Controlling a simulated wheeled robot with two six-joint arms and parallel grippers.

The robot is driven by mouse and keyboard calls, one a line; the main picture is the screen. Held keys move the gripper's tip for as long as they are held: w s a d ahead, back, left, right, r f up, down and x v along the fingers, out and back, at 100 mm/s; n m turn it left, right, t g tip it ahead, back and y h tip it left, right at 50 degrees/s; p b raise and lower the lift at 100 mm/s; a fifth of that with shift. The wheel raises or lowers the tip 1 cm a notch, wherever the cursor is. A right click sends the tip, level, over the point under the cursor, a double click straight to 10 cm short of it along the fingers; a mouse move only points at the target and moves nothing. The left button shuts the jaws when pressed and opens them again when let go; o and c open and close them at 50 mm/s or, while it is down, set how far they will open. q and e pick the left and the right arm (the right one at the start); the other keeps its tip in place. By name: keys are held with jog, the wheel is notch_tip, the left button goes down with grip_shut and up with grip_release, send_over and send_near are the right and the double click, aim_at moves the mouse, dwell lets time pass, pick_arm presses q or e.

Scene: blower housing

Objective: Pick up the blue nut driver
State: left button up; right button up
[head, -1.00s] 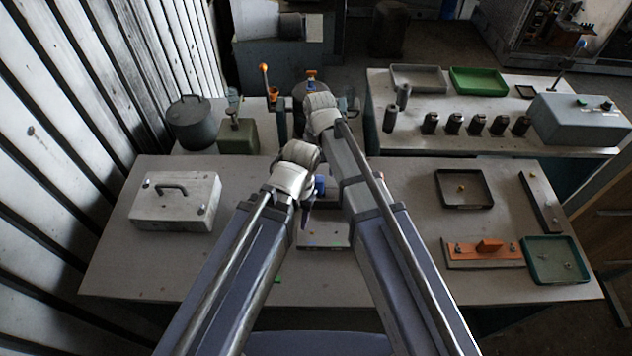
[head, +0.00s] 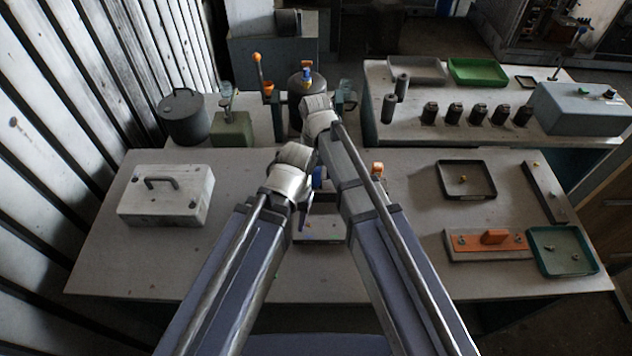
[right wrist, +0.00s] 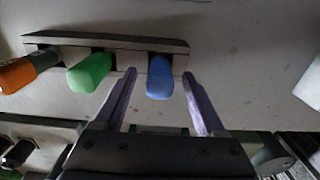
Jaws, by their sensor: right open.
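The blue nut driver (right wrist: 160,78) shows as a blue handle at a dark rack (right wrist: 120,43) in the right wrist view. Green (right wrist: 90,72) and orange (right wrist: 28,72) handles stand to its left. My right gripper (right wrist: 159,88) is open, with one purple finger on each side of the blue handle and a visible gap at both sides. My arms hide most of the rack there.
The orange handle (head: 377,168) shows right of my arm. A white case (head: 165,196) stands at the left of the bench. A dark tray (head: 466,194), an orange-topped block (head: 487,242) and a green tray (head: 562,268) are at the right. Bare bench lies between.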

pick_arm(q)
notch_tip(320, 180, down, 3)
jog(key=shift+r+b, duration=0.1)
jog(key=shift+b, duration=0.85)
pick_arm(e)
notch_tip(320, 180, down, 3)
jog(key=shift+r, duration=0.1)
pick_arm(q)
jog(key=shift+r, duration=0.1)
pick_arm(e)
jog(key=shift+c, duration=0.3)
grip_shut()
